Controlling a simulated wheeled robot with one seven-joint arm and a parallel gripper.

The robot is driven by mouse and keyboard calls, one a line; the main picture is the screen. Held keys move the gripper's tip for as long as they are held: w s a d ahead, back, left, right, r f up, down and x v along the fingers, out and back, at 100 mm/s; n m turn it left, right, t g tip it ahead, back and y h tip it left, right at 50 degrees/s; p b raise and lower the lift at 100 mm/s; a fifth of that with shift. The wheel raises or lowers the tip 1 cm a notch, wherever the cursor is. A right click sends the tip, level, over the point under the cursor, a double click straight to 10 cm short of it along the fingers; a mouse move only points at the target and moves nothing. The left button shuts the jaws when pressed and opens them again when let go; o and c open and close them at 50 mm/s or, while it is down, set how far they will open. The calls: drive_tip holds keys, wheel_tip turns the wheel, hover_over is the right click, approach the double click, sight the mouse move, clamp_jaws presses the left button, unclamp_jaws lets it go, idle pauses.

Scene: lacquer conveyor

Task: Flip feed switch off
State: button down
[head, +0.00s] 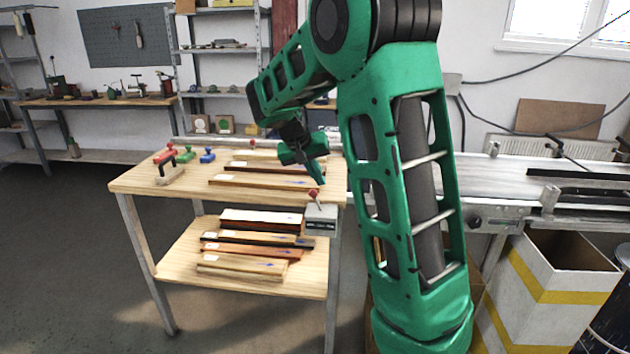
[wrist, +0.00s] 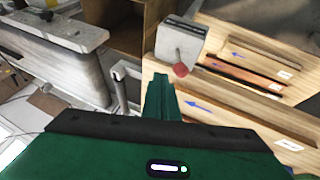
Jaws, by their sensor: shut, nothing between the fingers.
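The feed switch is a grey box (head: 320,217) at the front right corner of the wooden table, with a short lever ending in a red ball knob (head: 313,193). In the wrist view the box (wrist: 180,38) and red knob (wrist: 181,70) lie just beyond my fingertips. The lever stands out from the box; I cannot tell which setting it marks. My gripper (head: 319,179) is shut and empty, pointing down just above the knob. In the wrist view my gripper (wrist: 160,80) is left of the knob, with a small gap seeming to show between them.
Long wooden pieces (head: 265,181) lie on the tabletop near my gripper, and several more (head: 250,250) on the lower shelf. Red, green and blue-handled tools (head: 187,155) stand at the table's left. A conveyor (head: 500,190) and an open box (head: 560,280) are at right.

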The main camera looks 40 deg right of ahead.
drive_tip(key=d+v, duration=0.1)
drive_tip(key=v, duration=1.1)
drive_tip(key=shift+s+r, duration=0.35)
drive_tip(key=s+d+f+y, duration=0.1)
drive_tip(key=s+d+f, duration=0.15)
drive_tip(key=s, duration=0.55)
drive_tip(key=s+d+f+y, duration=0.1)
drive_tip(key=s+f, duration=0.2)
drive_tip(key=s, duration=0.5)
drive_tip(key=s+a+f+y, duration=0.1)
drive_tip(key=s+a+f, duration=0.1)
drive_tip(key=s, duration=0.4)
drive_tip(key=s+a+f+g+y, duration=0.1)
drive_tip(key=s+a+f, duration=0.2)
drive_tip(key=s, duration=0.3)
drive_tip(key=s+a+f+n+y, duration=0.1)
drive_tip(key=s+a+f+y, duration=0.1)
drive_tip(key=s, duration=0.4)
wheel_tip(320, 180, down, 3)
drive_tip(key=shift+s+a+r, duration=0.25)
drive_tip(key=shift+a, duration=0.4)
